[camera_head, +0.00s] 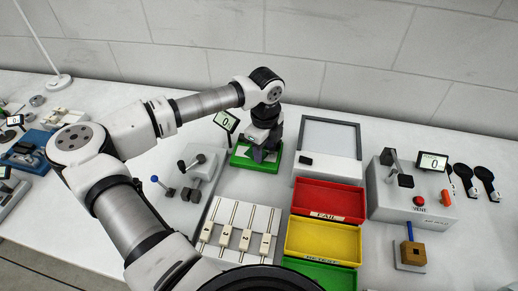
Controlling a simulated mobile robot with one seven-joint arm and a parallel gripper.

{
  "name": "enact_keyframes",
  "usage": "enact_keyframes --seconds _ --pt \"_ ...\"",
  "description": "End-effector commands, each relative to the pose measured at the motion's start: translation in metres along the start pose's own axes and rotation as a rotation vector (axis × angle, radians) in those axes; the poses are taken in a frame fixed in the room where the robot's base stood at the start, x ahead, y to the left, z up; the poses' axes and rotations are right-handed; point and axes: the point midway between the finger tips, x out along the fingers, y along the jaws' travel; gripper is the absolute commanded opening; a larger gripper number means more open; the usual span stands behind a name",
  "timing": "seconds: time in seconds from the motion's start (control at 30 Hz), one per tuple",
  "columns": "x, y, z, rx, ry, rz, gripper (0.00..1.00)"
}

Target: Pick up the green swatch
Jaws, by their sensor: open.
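A flat green piece (241,162) lies on the white table in the middle of the view; I cannot tell for sure whether it is the swatch or a green base or tray. My gripper (262,154) points down right over it. Its dark fingers are open and hide part of the green piece. I cannot tell whether they touch it. No other clear green swatch shows.
A small display (226,121) stands close left of my gripper. A grey-framed panel (328,136), a red bin (325,200), a yellow bin (322,240) and a green bin (335,275) lie to the right. A lever box (400,195) stands farther right.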

Motion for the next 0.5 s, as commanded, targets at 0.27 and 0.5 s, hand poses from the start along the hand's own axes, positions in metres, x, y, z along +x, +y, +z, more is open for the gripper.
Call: enact_keyframes --seconds 0.27,0.5 --pt "0.0117 -0.0003 -0.0001 0.0 -0.001 -0.001 0.44" --pt "0.0115 -0.0003 -0.0001 0.0 0.0 -0.001 0.23"
